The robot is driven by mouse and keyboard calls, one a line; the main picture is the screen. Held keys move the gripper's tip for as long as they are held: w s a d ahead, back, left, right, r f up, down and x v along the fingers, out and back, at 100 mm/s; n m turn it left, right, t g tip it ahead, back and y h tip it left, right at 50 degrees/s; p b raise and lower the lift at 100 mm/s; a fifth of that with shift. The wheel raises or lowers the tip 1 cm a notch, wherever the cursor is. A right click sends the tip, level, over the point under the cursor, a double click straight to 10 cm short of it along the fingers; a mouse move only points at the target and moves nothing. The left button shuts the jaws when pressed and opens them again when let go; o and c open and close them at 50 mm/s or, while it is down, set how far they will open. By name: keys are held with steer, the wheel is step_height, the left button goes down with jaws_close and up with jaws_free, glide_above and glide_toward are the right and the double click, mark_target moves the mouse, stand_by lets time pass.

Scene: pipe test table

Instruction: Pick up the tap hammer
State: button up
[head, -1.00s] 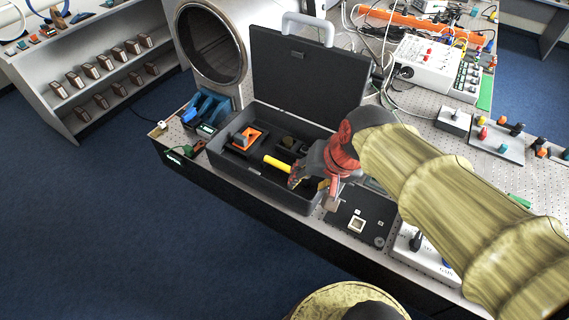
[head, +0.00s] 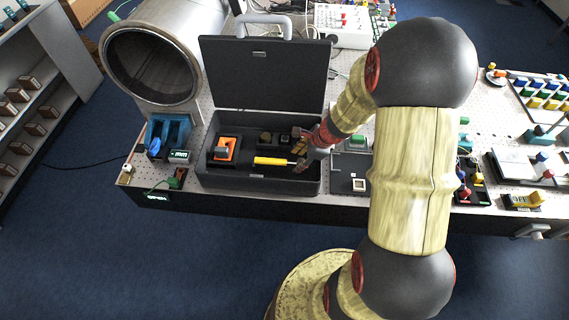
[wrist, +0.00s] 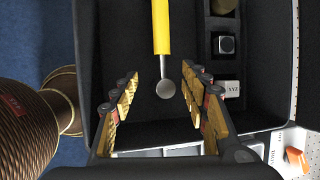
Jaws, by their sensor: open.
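The tap hammer (head: 272,161) has a yellow handle and lies in the open black case (head: 262,186). In the wrist view its yellow handle (wrist: 161,28) points away from me and its round metal head (wrist: 166,93) is nearest to me. My gripper (head: 301,152) is at the right end of the case, by the head end of the hammer. In the wrist view my gripper (wrist: 160,95) is open and empty between its fingers, with the hammer's head between them in the picture. I cannot tell the height gap between fingers and hammer.
An orange and black device (head: 222,149) sits in the case's left part. Small blocks, one marked XYZ (wrist: 231,88), sit in compartments right of the hammer in the wrist view. The raised lid (head: 265,75) stands behind. A large metal pipe (head: 155,60) stands at the left.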

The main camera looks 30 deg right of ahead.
mark_target(294, 163)
steer(key=x, duration=0.2)
steer(key=b+x, duration=0.1)
steer(key=x, duration=0.2)
steer(key=shift+w+d+f, duration=0.15)
steer(key=shift+w+d, duration=0.05)
steer(key=shift+w, duration=0.05)
steer(key=c, duration=0.3)
steer(key=c, duration=0.8)
jaws_close()
